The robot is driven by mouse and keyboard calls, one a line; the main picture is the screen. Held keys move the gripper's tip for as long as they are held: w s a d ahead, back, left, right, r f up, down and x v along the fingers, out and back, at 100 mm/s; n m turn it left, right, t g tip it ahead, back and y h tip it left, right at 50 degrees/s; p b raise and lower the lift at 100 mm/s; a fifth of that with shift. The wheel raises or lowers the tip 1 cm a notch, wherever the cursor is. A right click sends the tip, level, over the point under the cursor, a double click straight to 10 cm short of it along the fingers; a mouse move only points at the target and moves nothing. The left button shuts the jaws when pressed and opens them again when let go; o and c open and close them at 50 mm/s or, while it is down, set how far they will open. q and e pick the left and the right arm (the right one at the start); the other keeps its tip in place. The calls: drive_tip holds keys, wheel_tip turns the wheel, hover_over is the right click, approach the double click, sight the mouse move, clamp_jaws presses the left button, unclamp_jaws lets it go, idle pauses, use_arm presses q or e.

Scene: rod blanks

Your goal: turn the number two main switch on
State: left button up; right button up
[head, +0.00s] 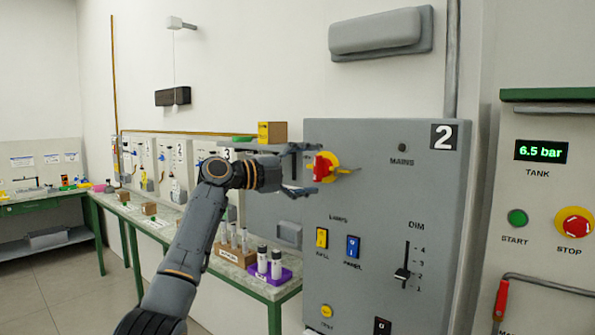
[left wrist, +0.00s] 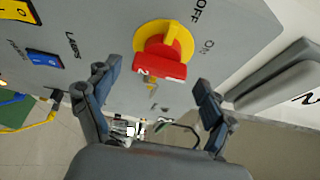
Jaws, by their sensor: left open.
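The number two main switch (head: 325,166) is a red handle on a yellow disc, on the grey panel (head: 380,240) marked 2 and MAINS. In the left wrist view the switch (left wrist: 162,62) shows with OFF and ON printed beside it; I cannot tell for certain which mark the handle points to. My left gripper (head: 306,168) is open, with one finger above and one below the level of the handle in the head view. In the left wrist view its fingers (left wrist: 156,90) stand apart on both sides of the red handle, and I see no contact. My right gripper is not in view.
The same panel carries a yellow lamp switch (head: 322,237), a blue one (head: 352,247) and a DIM slider (head: 402,274). A tank panel with a red STOP button (head: 574,222) stands at right. A bench with a purple rack (head: 272,275) is behind my arm.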

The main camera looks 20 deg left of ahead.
use_arm(q)
drive_tip(key=v, duration=1.1)
drive_tip(key=shift+s+a, duration=0.15)
drive_tip(key=shift+a, duration=0.15)
